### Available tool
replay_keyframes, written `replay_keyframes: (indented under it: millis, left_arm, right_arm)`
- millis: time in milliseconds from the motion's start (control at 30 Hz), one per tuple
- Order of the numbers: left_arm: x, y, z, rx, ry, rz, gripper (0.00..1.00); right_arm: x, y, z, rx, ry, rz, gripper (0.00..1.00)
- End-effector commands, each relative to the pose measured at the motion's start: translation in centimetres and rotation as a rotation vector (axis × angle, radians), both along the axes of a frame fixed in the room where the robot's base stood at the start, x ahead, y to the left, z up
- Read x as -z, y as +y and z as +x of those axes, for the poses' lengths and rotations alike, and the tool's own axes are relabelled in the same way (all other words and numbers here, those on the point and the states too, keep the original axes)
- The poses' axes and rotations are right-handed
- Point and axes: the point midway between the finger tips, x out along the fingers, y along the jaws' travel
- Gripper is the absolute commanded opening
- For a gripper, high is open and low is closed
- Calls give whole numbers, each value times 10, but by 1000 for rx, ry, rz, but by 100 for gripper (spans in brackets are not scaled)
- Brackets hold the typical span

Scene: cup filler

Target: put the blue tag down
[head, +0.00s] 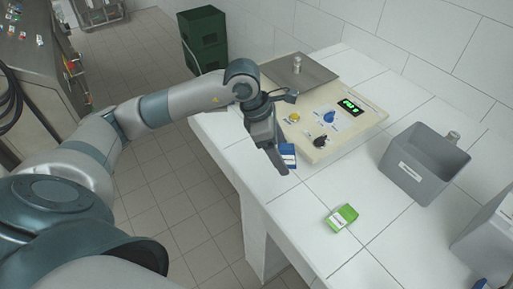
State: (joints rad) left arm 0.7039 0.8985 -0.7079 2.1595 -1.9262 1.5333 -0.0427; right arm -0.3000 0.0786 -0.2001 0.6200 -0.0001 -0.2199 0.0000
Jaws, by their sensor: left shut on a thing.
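The blue tag (288,150) is a small blue piece with a white band. It shows beside the fingers of my left gripper (280,160), in front of the cream control panel's near left edge. My left gripper is shut on the blue tag, above the white tiled counter (262,182). Part of the tag is hidden by the fingers. I cannot tell whether the tag touches the counter. My right gripper is not in view.
The cream panel (355,124) with knobs, a yellow button and a green display stands behind. A green tag (342,217) lies on the counter. A grey bin (412,181) stands at right. The counter between the panel and green tag is clear.

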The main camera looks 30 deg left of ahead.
Motion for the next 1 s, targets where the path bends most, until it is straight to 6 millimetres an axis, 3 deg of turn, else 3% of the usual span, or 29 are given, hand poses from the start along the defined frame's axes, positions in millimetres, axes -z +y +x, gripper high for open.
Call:
replay_keyframes:
  millis: [200, 400, 1000]
  left_arm:
    - [-6, 16, 11, -357, -1, 0, 48]
    - [-10, 26, 18, -561, 0, 0, 48]
    - [-6, 35, 20, -621, 3, 1, 48]
  right_arm:
    - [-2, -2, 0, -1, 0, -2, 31]
    - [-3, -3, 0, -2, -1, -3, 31]
    - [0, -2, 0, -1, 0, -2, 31]
